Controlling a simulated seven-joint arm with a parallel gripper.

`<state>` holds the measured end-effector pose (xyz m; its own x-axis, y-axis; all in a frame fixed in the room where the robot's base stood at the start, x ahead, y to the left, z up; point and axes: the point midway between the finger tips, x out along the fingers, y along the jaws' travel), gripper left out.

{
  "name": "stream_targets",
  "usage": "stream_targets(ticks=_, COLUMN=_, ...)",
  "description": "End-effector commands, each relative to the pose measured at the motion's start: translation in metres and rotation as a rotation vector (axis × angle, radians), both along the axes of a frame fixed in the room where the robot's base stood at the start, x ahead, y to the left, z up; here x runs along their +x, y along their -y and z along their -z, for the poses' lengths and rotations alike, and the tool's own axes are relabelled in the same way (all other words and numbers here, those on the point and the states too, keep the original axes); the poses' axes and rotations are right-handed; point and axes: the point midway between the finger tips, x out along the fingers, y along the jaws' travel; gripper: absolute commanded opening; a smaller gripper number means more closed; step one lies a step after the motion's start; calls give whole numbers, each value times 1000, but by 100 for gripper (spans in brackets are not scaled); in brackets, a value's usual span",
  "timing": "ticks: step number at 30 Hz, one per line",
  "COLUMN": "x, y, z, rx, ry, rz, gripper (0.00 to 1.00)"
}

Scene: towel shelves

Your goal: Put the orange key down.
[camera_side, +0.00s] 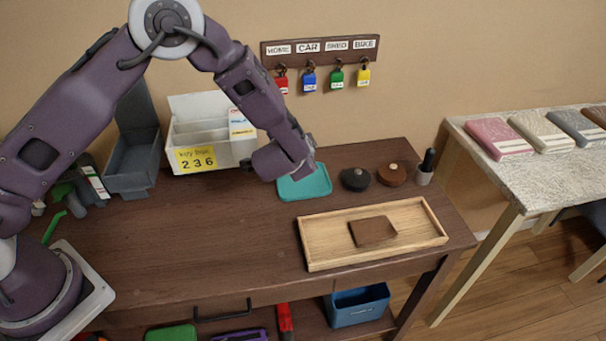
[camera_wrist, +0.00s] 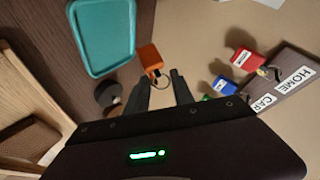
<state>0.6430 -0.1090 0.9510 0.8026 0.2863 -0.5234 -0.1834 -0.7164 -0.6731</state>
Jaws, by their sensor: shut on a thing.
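The orange key (camera_wrist: 150,57) has an orange block-shaped tag and a metal ring. In the wrist view it hangs at the tips of my gripper (camera_wrist: 160,80), which is shut on it by the ring. In the side view the key is hidden behind my wrist. My gripper is above the back of the dark desk (camera_side: 180,235), beside the teal tray (camera_side: 306,186), which looks empty. The tray also shows at the upper left of the wrist view (camera_wrist: 106,70). The key appears apart from the tray.
A key rack (camera_side: 320,46) with labelled hooks holds red, blue, green and yellow keys on the wall. A white organizer (camera_side: 205,125) stands left of the tray. Two round objects (camera_side: 391,174) and a wooden tray (camera_side: 425,228) with a brown piece lie to the right.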

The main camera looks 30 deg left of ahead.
Motion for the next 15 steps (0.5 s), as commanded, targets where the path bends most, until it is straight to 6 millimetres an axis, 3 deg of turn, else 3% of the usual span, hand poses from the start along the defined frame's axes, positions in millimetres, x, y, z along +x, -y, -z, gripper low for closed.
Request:
stream_targets(ticks=9, x=0, y=0, z=60, rx=2, ry=-1, rz=0, gripper=0)
stream_targets(ticks=15, x=1, y=0, z=65, rx=-1, ry=3, rz=-1, gripper=0)
